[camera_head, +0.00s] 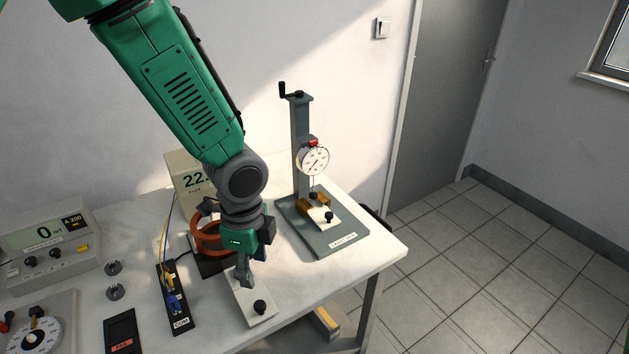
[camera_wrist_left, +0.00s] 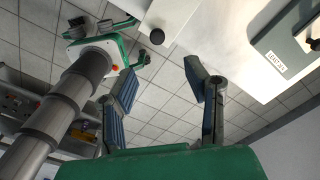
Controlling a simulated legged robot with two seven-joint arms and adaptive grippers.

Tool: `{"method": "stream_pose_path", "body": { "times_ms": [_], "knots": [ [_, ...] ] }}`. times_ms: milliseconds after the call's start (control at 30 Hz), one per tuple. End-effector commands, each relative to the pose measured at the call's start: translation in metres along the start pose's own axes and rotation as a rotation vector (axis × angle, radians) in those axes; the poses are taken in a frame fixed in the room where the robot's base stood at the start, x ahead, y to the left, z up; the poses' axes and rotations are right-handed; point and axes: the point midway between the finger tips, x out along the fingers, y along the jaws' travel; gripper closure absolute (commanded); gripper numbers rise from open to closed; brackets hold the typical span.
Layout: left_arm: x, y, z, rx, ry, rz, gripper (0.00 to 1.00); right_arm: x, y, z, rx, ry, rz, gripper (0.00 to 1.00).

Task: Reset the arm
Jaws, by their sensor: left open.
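My left arm comes in from the upper left in the head view. Its left gripper (camera_head: 245,281) points down over the near part of the table, above or beside a white plate with a black knob (camera_head: 260,307). I cannot tell whether it touches the plate. In the wrist view the left gripper (camera_wrist_left: 162,68) has its two fingers spread, with nothing between them. My right gripper (camera_wrist_left: 138,42) shows at the upper left of that view, fingers apart and empty. The right arm is not in the head view.
A dial-gauge stand (camera_head: 337,238) is right of my left gripper. An orange coil (camera_head: 206,240) and a display box (camera_head: 180,172) stand behind it. The floor (camera_head: 500,260) at right is clear.

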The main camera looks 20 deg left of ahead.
Motion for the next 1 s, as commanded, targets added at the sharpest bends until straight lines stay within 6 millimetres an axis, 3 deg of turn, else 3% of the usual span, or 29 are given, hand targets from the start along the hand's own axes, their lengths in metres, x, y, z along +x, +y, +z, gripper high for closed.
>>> {"method": "stream_pose_path", "body": {
  "times_ms": [167,267,400,500,633,833,1000],
  "knots": [
    [0.018,0.013,-0.001,-0.075,0.026,0.024,0.58,0.000,0.000,0.000,0.001,-0.001,0.000,1.00],
    [0.058,0.044,-0.002,-0.271,0.079,0.072,0.58,0.000,0.000,0.001,0.001,-0.001,0.000,1.00],
    [0.120,0.104,0.006,-0.704,0.123,0.130,0.58,0.000,0.000,0.001,0.001,-0.001,0.000,1.00],
    [0.147,0.139,0.020,-0.964,0.113,0.131,0.58,0.000,0.000,0.001,0.001,-0.001,0.000,1.00],
    [0.170,0.178,0.041,-1.232,0.073,0.103,0.58,0.000,0.000,0.001,0.001,-0.001,0.000,1.00],
    [0.187,0.230,0.080,-1.554,-0.011,0.009,0.58,0.000,0.000,0.001,0.000,-0.001,0.000,1.00],
    [0.222,0.215,0.071,-1.513,0.014,-0.004,0.58,0.039,0.000,0.003,0.001,-0.002,0.000,1.00]
  ]
}}
